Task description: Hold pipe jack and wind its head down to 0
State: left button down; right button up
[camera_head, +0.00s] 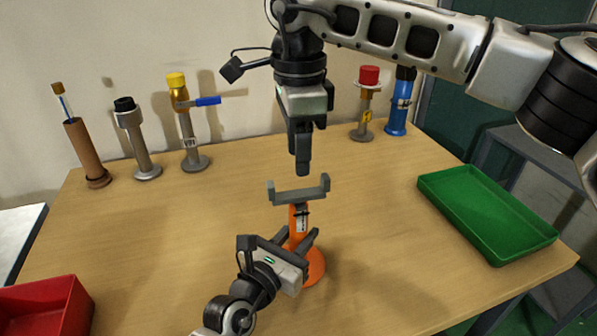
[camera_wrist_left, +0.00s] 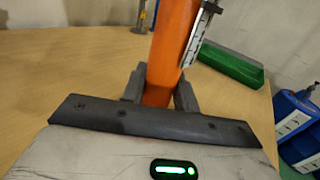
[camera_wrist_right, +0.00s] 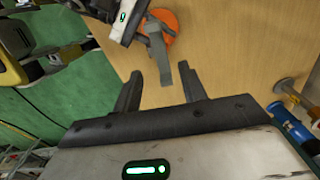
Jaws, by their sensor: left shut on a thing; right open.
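The pipe jack stands upright on the table, with an orange body and round base (camera_head: 316,268) and a grey U-shaped head (camera_head: 298,190) on top. A scale strip runs down its body. My left gripper (camera_head: 308,240) is shut on the orange body below the head; the left wrist view shows the body (camera_wrist_left: 170,60) between both fingers. My right gripper (camera_head: 302,165) is open and empty, just above the head and pointing down. In the right wrist view the grey head (camera_wrist_right: 158,50) lies beyond the open fingers (camera_wrist_right: 167,88), apart from them.
A green tray (camera_head: 440,187) lies at the right and a red bin (camera_head: 85,300) at the front left. Several stands line the back edge, including a yellow-topped one with a blue handle (camera_head: 187,125) and a blue one (camera_head: 397,115).

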notch_tip(320, 180, up, 6)
jog(key=shift+f, duration=0.25)
pick_arm(q)
jog(key=c, duration=1)
grip_release()
jog(key=shift+s, duration=0.1)
jog(key=v, duration=1.2)
jog(key=shift+o, duration=0.4)
